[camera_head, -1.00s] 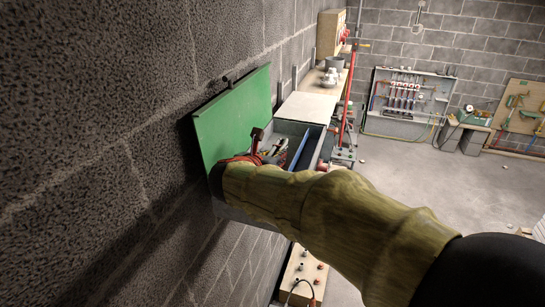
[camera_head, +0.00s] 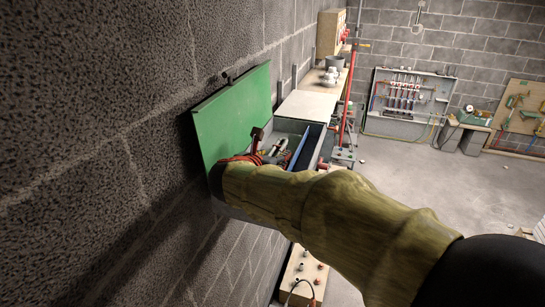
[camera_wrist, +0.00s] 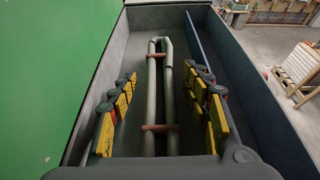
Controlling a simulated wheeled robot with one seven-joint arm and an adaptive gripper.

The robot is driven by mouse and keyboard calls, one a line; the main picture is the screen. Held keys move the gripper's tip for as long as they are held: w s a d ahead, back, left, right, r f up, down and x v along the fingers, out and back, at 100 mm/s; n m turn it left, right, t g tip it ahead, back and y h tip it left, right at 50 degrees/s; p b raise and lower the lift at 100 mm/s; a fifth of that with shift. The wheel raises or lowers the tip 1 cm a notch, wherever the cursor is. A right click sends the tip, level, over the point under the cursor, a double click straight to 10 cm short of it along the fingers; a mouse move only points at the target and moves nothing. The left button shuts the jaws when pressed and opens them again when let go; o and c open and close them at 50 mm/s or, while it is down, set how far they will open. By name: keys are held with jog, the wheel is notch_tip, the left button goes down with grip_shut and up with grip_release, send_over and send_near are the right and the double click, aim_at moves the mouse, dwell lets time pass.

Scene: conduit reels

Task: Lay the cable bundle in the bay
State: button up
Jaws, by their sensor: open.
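The grey-green cable bundle (camera_wrist: 151,95) is a long folded loop with two reddish-brown ties. It lies lengthwise in the left bay of the grey box (camera_wrist: 240,45), to the left of the blue divider (camera_wrist: 203,45). In the head view the bundle (camera_head: 282,145) shows only partly. My gripper (camera_wrist: 163,85) is open, with its yellow-and-black fingers on either side of the bundle and a gap visible on both sides. The near end of the bundle is hidden by my gripper's body. In the head view my sleeved arm covers the near part of the box (camera_head: 311,150).
The raised green lid (camera_head: 232,115) stands along the block wall at the box's left. The narrower bay right of the divider looks empty. A pale bench (camera_head: 306,105) lies beyond the box, with a red upright pipe (camera_head: 347,105) beside it. Open floor is to the right.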

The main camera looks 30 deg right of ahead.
jog(key=shift+r, duration=0.1)
jog(key=shift+r+p, duration=0.55)
jog(key=shift+p, duration=0.25)
jog(key=b+v, duration=0.3)
jog(key=v, duration=0.7)
jog(key=shift+s+a, duration=0.1)
jog(key=shift+a, duration=0.15)
jog(key=shift+v, duration=0.75)
jog(key=shift+r, duration=0.1)
